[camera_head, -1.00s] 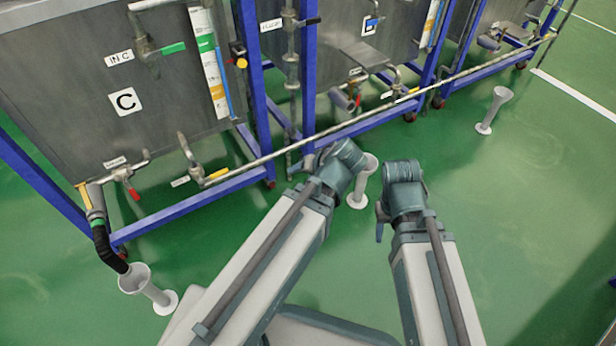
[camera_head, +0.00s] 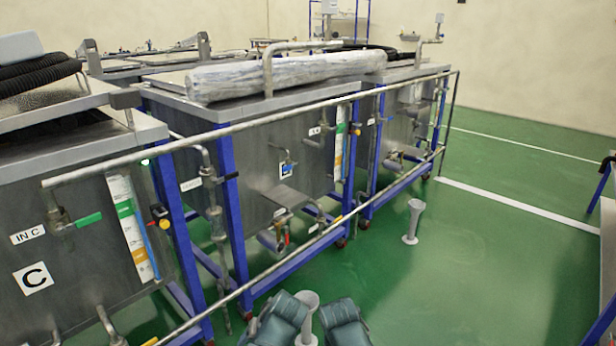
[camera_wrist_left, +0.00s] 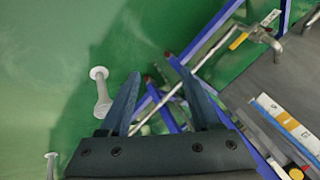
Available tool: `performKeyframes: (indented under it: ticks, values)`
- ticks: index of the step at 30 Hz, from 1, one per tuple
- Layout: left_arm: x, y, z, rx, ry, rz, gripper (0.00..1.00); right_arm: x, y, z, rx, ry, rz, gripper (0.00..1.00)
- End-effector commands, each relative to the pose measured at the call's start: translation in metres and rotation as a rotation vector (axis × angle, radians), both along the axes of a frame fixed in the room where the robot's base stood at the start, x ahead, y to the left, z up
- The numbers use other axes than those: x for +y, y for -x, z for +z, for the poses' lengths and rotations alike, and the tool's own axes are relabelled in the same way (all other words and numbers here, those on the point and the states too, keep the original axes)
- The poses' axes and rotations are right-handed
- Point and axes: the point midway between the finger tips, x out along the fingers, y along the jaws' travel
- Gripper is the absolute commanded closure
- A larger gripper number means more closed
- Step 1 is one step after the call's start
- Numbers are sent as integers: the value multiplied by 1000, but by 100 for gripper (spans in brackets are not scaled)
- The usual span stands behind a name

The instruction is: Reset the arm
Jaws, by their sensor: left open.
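My left gripper (camera_wrist_left: 151,66) shows in the left wrist view with its two dark fingers spread apart and nothing between them. It is above the green floor, with blue frame bars behind the fingers. In the head view, only the dark upper joints of my left arm (camera_head: 275,320) and right arm (camera_head: 345,323) show at the bottom edge, close together. Both grippers are out of the head view, and my right gripper is not visible.
Steel tanks on blue frames, including tank C (camera_head: 75,265), stand at left and centre. A long pipe rail (camera_head: 300,247) runs along them. A white funnel stand (camera_head: 412,222) stands on the floor. Green floor (camera_head: 490,270) is clear at right.

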Motion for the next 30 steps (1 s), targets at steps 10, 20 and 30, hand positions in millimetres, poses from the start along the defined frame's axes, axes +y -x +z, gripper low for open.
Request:
performKeyframes:
  ticks: [10, 20, 30]
  values:
    - [-94, 67, -11, 394, 267, -421, 36, 0, 0, 15, 0, 0, 0, 50]
    - [-93, 66, 60, 386, 263, -411, 36, 0, 0, 86, 1, -2, -2, 50]
    - [-93, 66, 139, 385, 265, -408, 36, 1, 0, 164, 2, -3, -5, 50]
